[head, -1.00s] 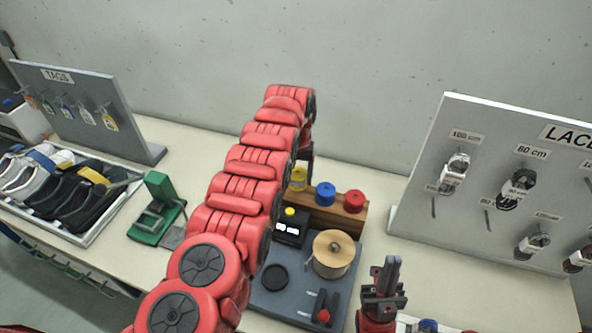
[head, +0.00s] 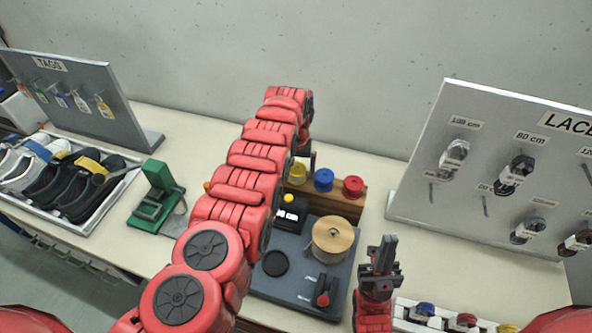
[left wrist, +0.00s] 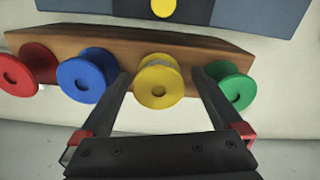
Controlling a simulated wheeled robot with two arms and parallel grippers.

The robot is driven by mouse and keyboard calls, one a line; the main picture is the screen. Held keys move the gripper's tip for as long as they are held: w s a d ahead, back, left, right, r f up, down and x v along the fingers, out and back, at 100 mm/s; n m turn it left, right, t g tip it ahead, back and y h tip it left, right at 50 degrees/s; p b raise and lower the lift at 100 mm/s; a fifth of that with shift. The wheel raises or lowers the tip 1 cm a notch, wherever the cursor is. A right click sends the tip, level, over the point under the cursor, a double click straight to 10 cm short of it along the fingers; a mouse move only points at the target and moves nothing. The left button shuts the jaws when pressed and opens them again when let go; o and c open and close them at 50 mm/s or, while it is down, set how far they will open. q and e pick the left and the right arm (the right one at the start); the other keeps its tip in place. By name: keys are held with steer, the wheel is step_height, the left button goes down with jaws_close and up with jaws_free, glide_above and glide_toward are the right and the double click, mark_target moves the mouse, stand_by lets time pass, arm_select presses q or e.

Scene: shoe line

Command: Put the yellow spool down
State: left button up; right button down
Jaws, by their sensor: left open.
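The yellow spool (left wrist: 158,82) sits on the wooden rack (left wrist: 120,48) between a blue spool (left wrist: 86,76) and a green spool (left wrist: 230,88) in the left wrist view. My left gripper (left wrist: 162,92) is open, with one finger on each side of the yellow spool and visible gaps at both sides. In the head view the yellow spool (head: 297,172) shows beside my left arm, which hides the green spool and most of the left gripper. My right gripper (head: 382,250) stands upright near the front right; its fingers look close together, edge-on.
A grey board (head: 292,298) carries a large cord reel (head: 333,238), a black device (head: 290,213) and a black disc. A red spool (head: 353,187) is also on the rack. A lace panel (head: 465,215) stands right; a green tool (head: 157,200) and shoe tray (head: 115,193) are left.

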mark_target(296, 168)
arm_select(q)
steer(key=shift+r, duration=0.35)
step_height(296, 168, up, 12)
steer(key=b, duration=0.4)
steer(key=shift+f, duration=0.15)
